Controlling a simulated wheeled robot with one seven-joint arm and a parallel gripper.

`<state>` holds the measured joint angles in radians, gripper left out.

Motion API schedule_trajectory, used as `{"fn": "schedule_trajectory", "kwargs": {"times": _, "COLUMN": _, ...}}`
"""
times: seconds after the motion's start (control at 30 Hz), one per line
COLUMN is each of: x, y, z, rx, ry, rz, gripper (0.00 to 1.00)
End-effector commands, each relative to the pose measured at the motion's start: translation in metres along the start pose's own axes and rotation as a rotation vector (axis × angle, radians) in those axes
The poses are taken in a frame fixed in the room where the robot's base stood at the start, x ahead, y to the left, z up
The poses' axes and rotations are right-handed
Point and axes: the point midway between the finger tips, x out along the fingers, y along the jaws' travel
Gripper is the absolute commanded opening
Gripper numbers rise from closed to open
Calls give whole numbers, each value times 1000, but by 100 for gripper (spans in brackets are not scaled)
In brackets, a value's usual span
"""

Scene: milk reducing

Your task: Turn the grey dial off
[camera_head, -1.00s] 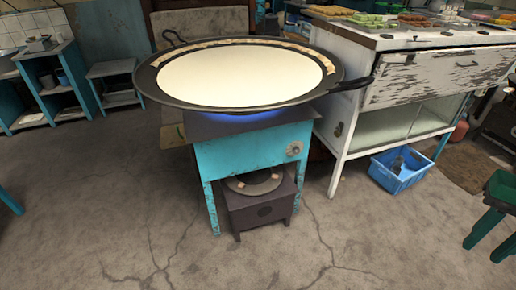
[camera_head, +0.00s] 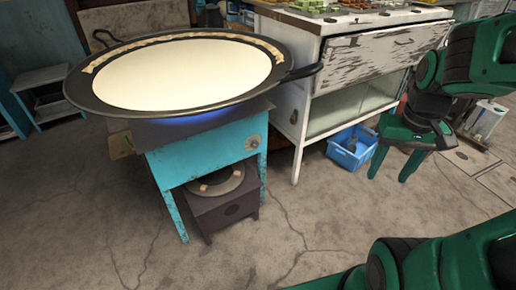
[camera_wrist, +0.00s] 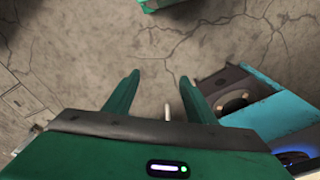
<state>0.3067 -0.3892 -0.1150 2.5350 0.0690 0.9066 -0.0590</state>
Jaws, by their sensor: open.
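The grey dial (camera_head: 252,142) is a small round knob on the right of the front panel of the turquoise burner stand (camera_head: 215,155). A blue flame (camera_head: 190,127) glows under the wide black pan (camera_head: 85,92), which holds white milk. In the wrist view my gripper (camera_wrist: 160,78) is open, with its two green fingers apart over the floor. The turquoise stand (camera_wrist: 285,105) is at the right of that view, to the side of the fingers and apart from them. The dial is not visible there.
A dark box with a ring (camera_head: 222,200) sits under the stand. A white worn cabinet (camera_head: 365,62) is behind right, with a blue crate (camera_head: 352,148) by it. Cracked floor in front is clear.

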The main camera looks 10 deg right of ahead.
Motion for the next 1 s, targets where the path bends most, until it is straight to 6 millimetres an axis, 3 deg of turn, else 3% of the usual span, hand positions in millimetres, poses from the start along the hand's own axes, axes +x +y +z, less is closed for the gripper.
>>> {"fn": "schedule_trajectory", "kwargs": {"times": 0.2, "x": 36, "y": -42, "z": -95, "rx": -237, "ry": 129, "rz": -17, "gripper": 51}}
{"fn": "schedule_trajectory", "kwargs": {"times": 0.5, "x": 101, "y": -123, "z": -205, "rx": -518, "ry": 323, "rz": -99, "gripper": 51}}
{"fn": "schedule_trajectory", "kwargs": {"times": 0.7, "x": 150, "y": -183, "z": -259, "rx": -652, "ry": 463, "rz": -179, "gripper": 51}}
{"fn": "schedule_trajectory", "kwargs": {"times": 1.0, "x": 225, "y": -268, "z": -313, "rx": -748, "ry": 692, "rz": -305, "gripper": 51}}
